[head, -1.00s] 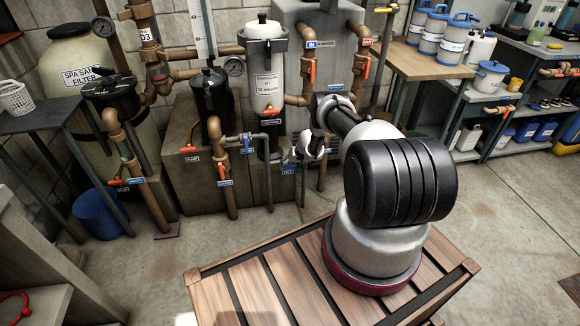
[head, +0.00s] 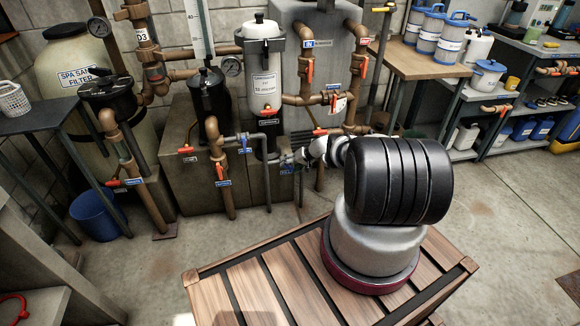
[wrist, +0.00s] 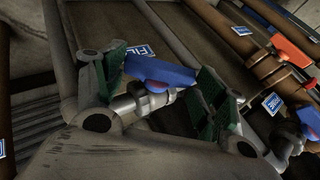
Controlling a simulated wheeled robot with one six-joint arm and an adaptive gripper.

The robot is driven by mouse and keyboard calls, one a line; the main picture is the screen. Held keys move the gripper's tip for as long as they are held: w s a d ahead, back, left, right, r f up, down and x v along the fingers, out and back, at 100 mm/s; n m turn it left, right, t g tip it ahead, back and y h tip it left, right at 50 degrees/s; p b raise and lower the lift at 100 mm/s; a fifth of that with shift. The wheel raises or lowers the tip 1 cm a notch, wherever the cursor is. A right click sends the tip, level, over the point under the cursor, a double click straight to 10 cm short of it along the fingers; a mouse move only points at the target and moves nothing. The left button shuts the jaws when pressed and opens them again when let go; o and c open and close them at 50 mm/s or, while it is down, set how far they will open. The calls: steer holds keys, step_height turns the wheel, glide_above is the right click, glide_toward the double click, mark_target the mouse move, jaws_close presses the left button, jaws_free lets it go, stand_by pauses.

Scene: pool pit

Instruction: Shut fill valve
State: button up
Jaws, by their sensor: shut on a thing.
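The fill valve's blue handle (wrist: 160,72) sits between the green-padded fingers of my gripper (wrist: 163,68) in the wrist view. My gripper is shut on this handle, with its ends at the two pads. The silver valve body (wrist: 152,98) shows just below the handle, partly hidden by my gripper. A blue label reading FILL (wrist: 140,50) is behind it. In the head view my gripper (head: 287,158) is low at the pipes, right of the grey pipe, and hides the handle there. Whether the handle lies along or across its pipe is hard to tell.
An orange-red handle (wrist: 293,50) on a brown pipe and another label (wrist: 272,102) lie to the right in the wrist view. In the head view, other orange-handled valves, such as one at the left pipe (head: 220,172), stand close by. The concrete floor (head: 175,270) in front is open.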

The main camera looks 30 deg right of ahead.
steer(key=shift+s, duration=0.1)
steer(key=o, duration=1)
steer(key=shift+d+r, duration=0.1)
steer(key=shift+s+d+r, duration=0.2)
steer(key=shift+d+r, duration=0.05)
steer(key=shift+r, duration=0.15)
steer(key=v, duration=1.1)
steer(key=shift+s+a+f, duration=0.1)
steer(key=shift+a, duration=0.05)
